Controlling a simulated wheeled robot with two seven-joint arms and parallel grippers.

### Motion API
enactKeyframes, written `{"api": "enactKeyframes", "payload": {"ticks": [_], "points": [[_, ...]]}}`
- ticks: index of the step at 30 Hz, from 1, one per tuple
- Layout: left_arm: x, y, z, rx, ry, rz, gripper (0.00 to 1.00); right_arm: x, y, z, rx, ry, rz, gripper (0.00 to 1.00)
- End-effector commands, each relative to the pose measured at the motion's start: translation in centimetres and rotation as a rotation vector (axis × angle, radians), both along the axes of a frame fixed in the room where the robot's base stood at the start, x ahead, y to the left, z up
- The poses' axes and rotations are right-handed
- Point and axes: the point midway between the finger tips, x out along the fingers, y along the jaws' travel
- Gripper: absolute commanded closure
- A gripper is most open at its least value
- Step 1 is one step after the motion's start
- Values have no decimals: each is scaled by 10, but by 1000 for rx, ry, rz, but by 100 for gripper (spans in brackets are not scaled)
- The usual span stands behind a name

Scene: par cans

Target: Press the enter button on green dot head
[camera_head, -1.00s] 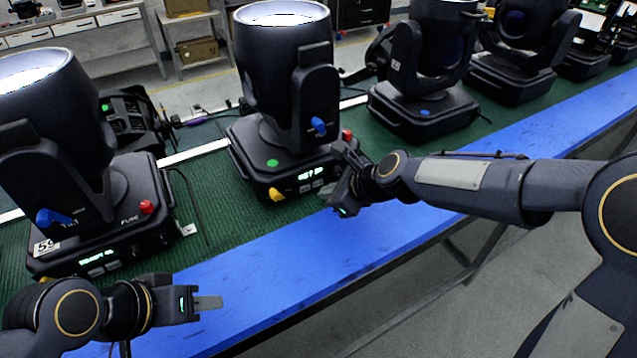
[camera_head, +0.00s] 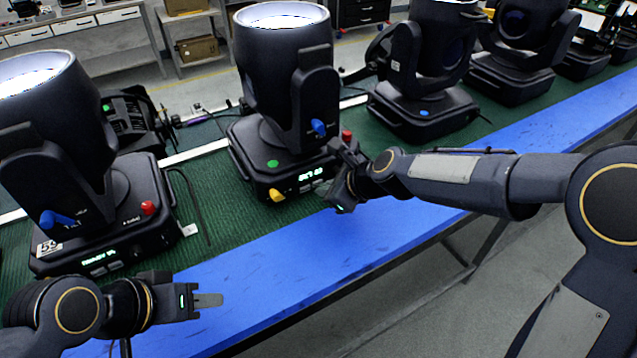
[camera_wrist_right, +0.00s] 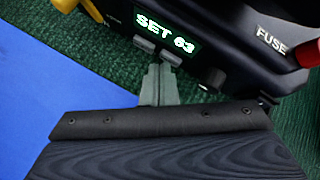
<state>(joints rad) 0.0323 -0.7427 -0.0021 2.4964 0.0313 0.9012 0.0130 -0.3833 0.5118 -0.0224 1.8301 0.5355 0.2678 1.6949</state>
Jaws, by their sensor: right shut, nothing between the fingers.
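The green dot head is the dark moving-head light (camera_head: 287,75) in the middle of the head view, with a green dot (camera_head: 273,163) on its base. Its lit display (camera_head: 311,174) reads "SET 63" in the right wrist view (camera_wrist_right: 165,32). Small grey buttons (camera_wrist_right: 165,55) sit below the display. My right gripper (camera_head: 335,182) is shut and empty in front of this base. In the right wrist view its fingertips (camera_wrist_right: 158,68) are at the buttons and partly cover them; contact is unclear. My left gripper (camera_head: 210,301) looks shut and empty over the blue table edge.
A similar light (camera_head: 60,100) stands at the left, and more lights (camera_head: 424,100) stand in a row to the right. A yellow knob (camera_head: 277,196) and a red connector (camera_head: 347,136) stick out of the green dot head's base. The blue strip (camera_head: 400,235) in front is clear.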

Motion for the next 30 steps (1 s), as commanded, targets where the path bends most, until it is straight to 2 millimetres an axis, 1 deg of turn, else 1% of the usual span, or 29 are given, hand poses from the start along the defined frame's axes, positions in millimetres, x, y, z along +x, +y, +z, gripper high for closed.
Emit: {"api": "enactKeyframes", "payload": {"ticks": [14, 24, 30], "points": [[0, 0, 2, 0, 0, 0, 64, 1, 1, 1, 0, 0, 0, 100], [0, 0, 2, 0, 0, 0, 64, -10, -7, 3, 1, 1, -1, 100], [0, 0, 2, 0, 0, 0, 64, -11, -7, 3, 0, 1, -1, 100]]}}
